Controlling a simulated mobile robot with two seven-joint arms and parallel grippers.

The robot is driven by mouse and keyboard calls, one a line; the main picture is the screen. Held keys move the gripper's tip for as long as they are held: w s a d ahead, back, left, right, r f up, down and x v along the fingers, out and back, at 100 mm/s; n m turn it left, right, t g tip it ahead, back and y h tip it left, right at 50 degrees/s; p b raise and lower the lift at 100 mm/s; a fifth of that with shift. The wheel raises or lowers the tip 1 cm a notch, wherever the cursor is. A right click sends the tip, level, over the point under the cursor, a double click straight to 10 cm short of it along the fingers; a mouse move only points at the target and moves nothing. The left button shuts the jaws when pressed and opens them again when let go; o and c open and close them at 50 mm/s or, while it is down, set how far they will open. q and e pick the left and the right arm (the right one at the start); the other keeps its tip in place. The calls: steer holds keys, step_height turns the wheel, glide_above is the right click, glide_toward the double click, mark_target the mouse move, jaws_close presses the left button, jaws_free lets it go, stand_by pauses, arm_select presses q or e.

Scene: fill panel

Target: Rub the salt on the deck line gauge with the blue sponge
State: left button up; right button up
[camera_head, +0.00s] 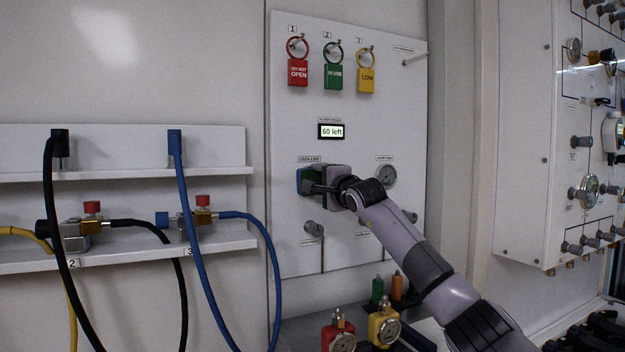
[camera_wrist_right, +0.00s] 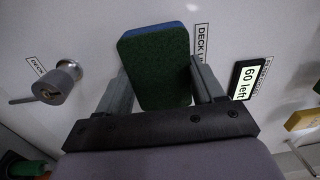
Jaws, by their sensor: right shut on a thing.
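The sponge (camera_head: 305,181) has a blue layer and a dark green scouring layer. My right gripper (camera_head: 318,188) is shut on it and holds it at the panel, below the "DECK LINE" label (camera_head: 309,159). In the right wrist view, the sponge (camera_wrist_right: 158,68) sits between the two fingers of the gripper (camera_wrist_right: 157,92), its green face towards the camera and a blue edge at the top. The deck line gauge is hidden behind the sponge and gripper, and no salt shows. I cannot tell whether the sponge touches the gauge. My left gripper is not in view.
A valve knob (camera_head: 313,228) sticks out below the sponge. Hoses hang at the left; red and yellow gauged fittings stand below.

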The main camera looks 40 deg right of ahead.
steer(key=shift+w+a, duration=0.1)
steer(key=shift+a, duration=0.1)
arm_select(q)
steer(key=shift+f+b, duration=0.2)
steer(key=shift+b, duration=0.2)
arm_select(e)
steer(key=shift+w+a, duration=0.2)
steer(key=shift+a, duration=0.4)
steer(key=shift+w+a, duration=0.15)
steer(key=shift+a, duration=0.45)
arm_select(q)
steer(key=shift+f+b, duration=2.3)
steer(key=shift+b, duration=0.1)
arm_select(e)
steer(key=v, duration=0.6)
steer(key=shift+r, duration=0.2)
steer(key=shift+d, duration=0.15)
